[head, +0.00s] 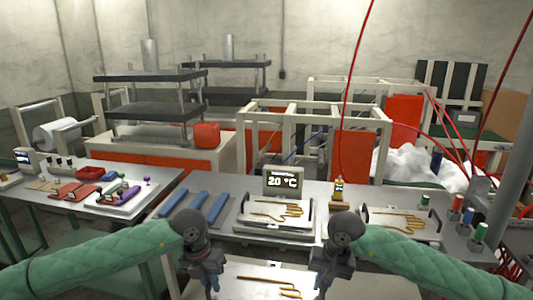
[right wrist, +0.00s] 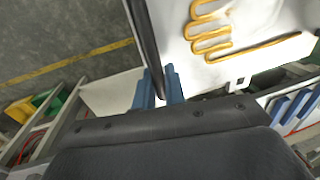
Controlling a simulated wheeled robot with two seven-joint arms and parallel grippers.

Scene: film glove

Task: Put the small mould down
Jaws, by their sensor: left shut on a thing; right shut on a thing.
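The small mould (head: 262,287), a white plate with an orange hand outline, is between my two grippers at the bottom of the head view. Its near part is cut off by the frame. My left gripper (head: 212,286) is shut at its left side and my right gripper (head: 322,284) at its right side. In the right wrist view the blue fingertips (right wrist: 158,88) are closed around a dark bar at the edge of the mould (right wrist: 225,62). The mould appears held in front of the bench, apart from it.
A similar mould (head: 275,226) in a tray with side handles lies on the grey bench (head: 225,228), before a display (head: 283,181) reading 20 °C. Another (head: 400,235) lies to the right. Blue bars (head: 205,206) lie left of centre. A red hose (head: 350,85) hangs behind.

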